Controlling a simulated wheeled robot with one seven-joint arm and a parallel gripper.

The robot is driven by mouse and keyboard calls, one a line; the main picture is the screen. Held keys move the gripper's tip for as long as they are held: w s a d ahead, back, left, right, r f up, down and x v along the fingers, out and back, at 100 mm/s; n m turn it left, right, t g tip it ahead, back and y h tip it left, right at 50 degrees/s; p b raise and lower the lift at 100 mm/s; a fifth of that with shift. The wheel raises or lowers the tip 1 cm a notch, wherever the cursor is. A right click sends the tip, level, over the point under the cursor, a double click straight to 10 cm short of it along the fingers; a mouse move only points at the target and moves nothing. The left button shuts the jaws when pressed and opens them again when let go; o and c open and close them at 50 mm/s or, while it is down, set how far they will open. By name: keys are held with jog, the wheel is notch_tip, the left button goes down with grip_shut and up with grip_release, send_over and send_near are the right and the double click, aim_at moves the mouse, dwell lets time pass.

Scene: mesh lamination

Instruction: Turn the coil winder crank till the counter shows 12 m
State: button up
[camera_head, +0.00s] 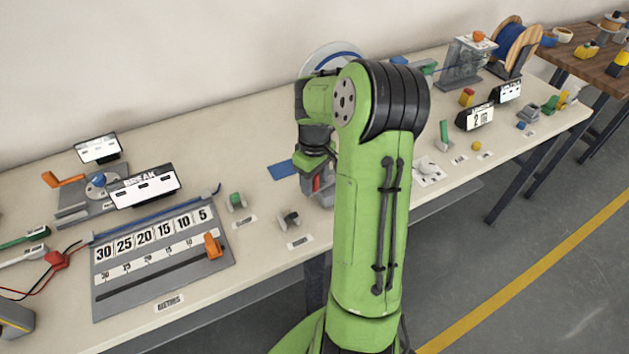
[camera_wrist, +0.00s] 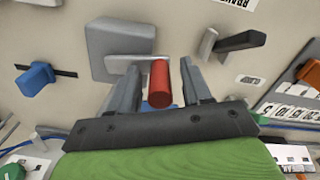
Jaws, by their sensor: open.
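The red crank handle (camera_wrist: 161,82) stands between the two fingers of my gripper (camera_wrist: 161,90) in the wrist view. The jaws are open, with a gap on each side of the handle. A pale metal crank arm (camera_wrist: 146,60) joins the handle to a grey block (camera_wrist: 112,40). In the head view my gripper (camera_head: 314,172) is low over the table, with a bit of red (camera_head: 318,184) beside it; my arm hides most of the winder. A clear disc with a blue band (camera_head: 330,54) shows behind my arm. A counter-like display (camera_head: 475,118) at the right reads a 2, its small lettering unclear.
A grey scale board (camera_head: 165,250) with an orange slider (camera_head: 213,245) and a "BREAK" display (camera_head: 145,187) are at the left. Small grey and green parts (camera_head: 236,201) lie near my gripper. A blue cable spool (camera_head: 514,45) stands at the back right.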

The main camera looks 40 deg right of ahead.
grip_shut()
jog(key=shift+w, duration=0.1)
dwell(0.3)
jog(key=m, duration=0.1)
jog(key=w+m+p, duration=0.1)
jog(key=m, duration=0.1)
jog(key=shift+d+r, duration=0.1)
jog(key=shift+d, duration=0.05)
jog(key=m, duration=0.1)
jog(key=w+m+p, duration=0.1)
jog(key=shift+w+d+m, duration=0.1)
jog(key=shift+d+m, duration=0.2)
jog(key=m, duration=0.1)
jog(key=w+d+m, duration=0.1)
jog(key=m, duration=0.1)
jog(key=shift+w+m+p, duration=0.1)
jog(key=shift+m+p, duration=0.2)
jog(key=shift+p, duration=0.05)
jog(key=shift+w+d+m+p, duration=0.2)
jog(key=shift+d+m, duration=0.2)
jog(key=shift+m, duration=0.45)
jog(key=shift+w+d+m+p, duration=0.15)
jog(key=shift+d+m, duration=0.2)
jog(key=shift+m, duration=0.5)
